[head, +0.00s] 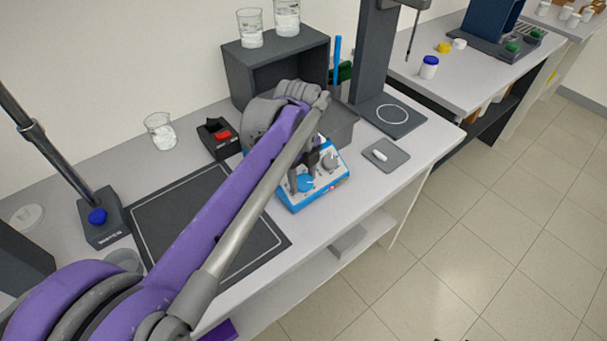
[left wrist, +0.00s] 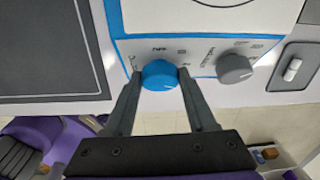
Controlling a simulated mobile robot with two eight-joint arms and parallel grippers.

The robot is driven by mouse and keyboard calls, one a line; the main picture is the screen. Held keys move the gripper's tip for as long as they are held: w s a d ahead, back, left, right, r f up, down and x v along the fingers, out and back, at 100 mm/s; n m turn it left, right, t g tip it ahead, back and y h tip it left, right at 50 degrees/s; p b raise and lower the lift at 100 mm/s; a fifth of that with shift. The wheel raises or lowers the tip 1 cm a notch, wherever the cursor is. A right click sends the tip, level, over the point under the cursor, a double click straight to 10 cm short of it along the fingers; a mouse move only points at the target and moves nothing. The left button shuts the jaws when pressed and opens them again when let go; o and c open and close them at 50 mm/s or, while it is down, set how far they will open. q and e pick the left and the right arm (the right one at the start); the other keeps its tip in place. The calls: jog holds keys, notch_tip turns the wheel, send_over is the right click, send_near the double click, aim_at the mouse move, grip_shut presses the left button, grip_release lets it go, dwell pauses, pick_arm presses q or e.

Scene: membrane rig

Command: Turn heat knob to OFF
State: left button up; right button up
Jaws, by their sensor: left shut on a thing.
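A blue and white stirrer unit (head: 318,187) stands near the bench's front edge, with a blue knob (head: 305,183) and a grey knob (head: 330,161) on its panel. In the left wrist view the blue knob (left wrist: 160,75) sits between the fingertips of my left gripper (left wrist: 157,76), which is shut on it. The grey knob (left wrist: 234,68) is to its right, clear of the fingers. The small lettering by both knobs is too blurred to read surely, so I cannot tell which is marked heat. My left arm hides part of the unit in the head view. My right gripper is not in view.
A dark mat (head: 150,215) lies left of the unit, and a small grey tray (head: 386,154) with a white stir bar lies to its right. A black device with a red switch (head: 221,137) and a dark shelf box (head: 265,65) stand behind. Floor is clear at right.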

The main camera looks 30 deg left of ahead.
pick_arm(q)
jog(key=n+t, duration=0.1)
jog(key=n, duration=0.1)
jog(key=n+t+p, duration=0.1)
jog(key=n+t, duration=0.1)
jog(key=shift+s+n, duration=0.35)
jog(key=shift+n, duration=0.05)
jog(key=n+t, duration=0.1)
jog(key=n, duration=0.1)
jog(key=n+t+p, duration=0.1)
jog(key=n+t, duration=0.1)
jog(key=shift+s+d+f+n+y, duration=0.1)
jog(key=shift+s+f+n+y, duration=0.1)
jog(key=shift+n+y, duration=0.1)
jog(key=n+t+y, duration=0.1)
jog(key=n, duration=0.3)
jog(key=n+t+y, duration=0.1)
jog(key=shift+s+d+f+n+t+y, duration=0.15)
jog(key=shift+d+n+t+y, duration=0.15)
jog(key=shift+n, duration=0.1)
jog(key=n+y, duration=0.2)
jog(key=n, duration=0.2)
jog(key=shift+d+f+t, duration=0.1)
jog(key=shift+t, duration=0.2)
jog(key=shift+n+y, duration=0.9)
jog(key=shift+n, duration=0.4)
jog(key=shift+f, duration=0.1)
jog(key=o, duration=1.4)
jog(key=shift+c, duration=0.2)
